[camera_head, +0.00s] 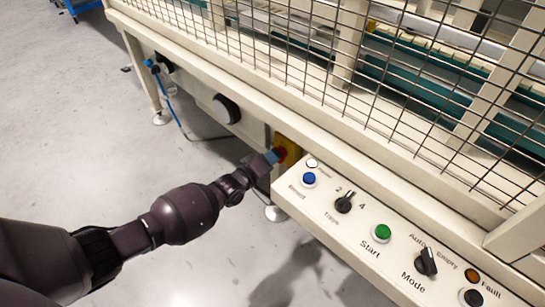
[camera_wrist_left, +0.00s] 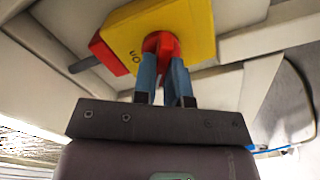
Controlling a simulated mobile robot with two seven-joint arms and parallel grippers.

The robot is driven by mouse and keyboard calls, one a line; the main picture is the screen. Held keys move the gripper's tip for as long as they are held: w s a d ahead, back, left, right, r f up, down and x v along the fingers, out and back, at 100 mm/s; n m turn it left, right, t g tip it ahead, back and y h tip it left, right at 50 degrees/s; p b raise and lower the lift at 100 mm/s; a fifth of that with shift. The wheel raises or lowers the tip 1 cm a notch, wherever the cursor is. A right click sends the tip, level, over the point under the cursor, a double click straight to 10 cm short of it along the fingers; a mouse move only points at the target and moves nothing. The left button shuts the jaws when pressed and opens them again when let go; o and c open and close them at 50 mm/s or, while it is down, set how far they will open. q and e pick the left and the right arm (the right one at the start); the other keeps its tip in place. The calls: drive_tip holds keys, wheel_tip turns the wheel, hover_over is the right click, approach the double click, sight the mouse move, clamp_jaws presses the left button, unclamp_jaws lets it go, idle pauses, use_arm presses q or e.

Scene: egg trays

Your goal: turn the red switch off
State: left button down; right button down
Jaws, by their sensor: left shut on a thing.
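The red switch (camera_wrist_left: 161,44) is a red knob on a yellow housing (camera_wrist_left: 190,22), seen in the left wrist view under the machine's edge. The letters "On" show on the housing beside the knob. My left gripper (camera_wrist_left: 166,68) has its blue fingers shut on the red knob. In the head view the yellow housing (camera_head: 290,145) sits at the machine's side, left of the control panel, with the red part (camera_head: 281,154) partly covered by my left gripper (camera_head: 272,157). My right gripper is not in view.
The control panel (camera_head: 330,222) juts out right of my left gripper, with a blue button (camera_head: 309,178), a green Start button (camera_head: 382,232) and black knobs. A wire mesh guard (camera_head: 350,75) rises behind. The floor (camera_head: 75,140) at left is clear.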

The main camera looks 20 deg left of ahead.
use_arm(q)
drive_tip(key=n, duration=0.2)
drive_tip(key=n+b, duration=0.1)
drive_tip(key=n, duration=0.1)
drive_tip(key=n+b, duration=0.1)
drive_tip(key=n, duration=0.1)
drive_tip(key=shift+f+n, duration=0.25)
drive_tip(key=shift+n, duration=0.05)
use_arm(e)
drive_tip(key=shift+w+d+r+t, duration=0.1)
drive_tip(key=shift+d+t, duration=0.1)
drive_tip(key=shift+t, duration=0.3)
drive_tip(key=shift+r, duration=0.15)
use_arm(q)
drive_tip(key=c, duration=1.2)
unclamp_jaws()
drive_tip(key=shift+r, duration=0.1)
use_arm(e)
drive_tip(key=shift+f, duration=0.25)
use_arm(q)
drive_tip(key=shift+o, duration=0.2)
drive_tip(key=shift+s+a, duration=0.1)
drive_tip(key=shift+s, duration=0.05)
